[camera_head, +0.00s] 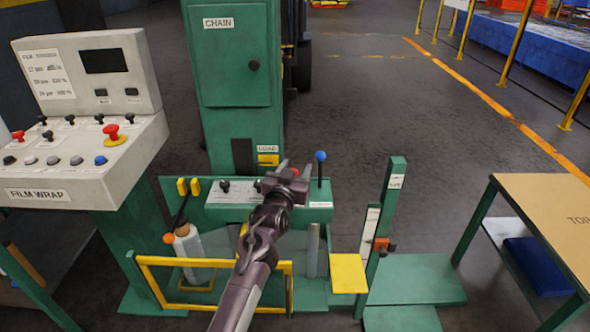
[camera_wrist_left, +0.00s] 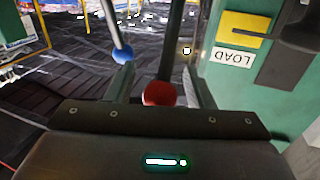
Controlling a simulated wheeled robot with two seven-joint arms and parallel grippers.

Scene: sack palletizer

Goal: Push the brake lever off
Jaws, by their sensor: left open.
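A lever with a red ball knob stands on the green control box; in the head view the red knob (camera_head: 294,171) is partly hidden by my left gripper (camera_head: 295,169). A lever with a blue ball knob (camera_head: 320,156) stands upright just right of it. In the left wrist view the red knob (camera_wrist_left: 160,94) lies between the two open fingers, and the blue knob (camera_wrist_left: 122,54) is outside them, by the left finger. Whether a finger touches the red knob, I cannot tell. The lever labels are too small to read, so which one is the brake is unclear.
The FILM WRAP console (camera_head: 75,160) is at left. A yellow rail (camera_head: 200,263) runs in front.

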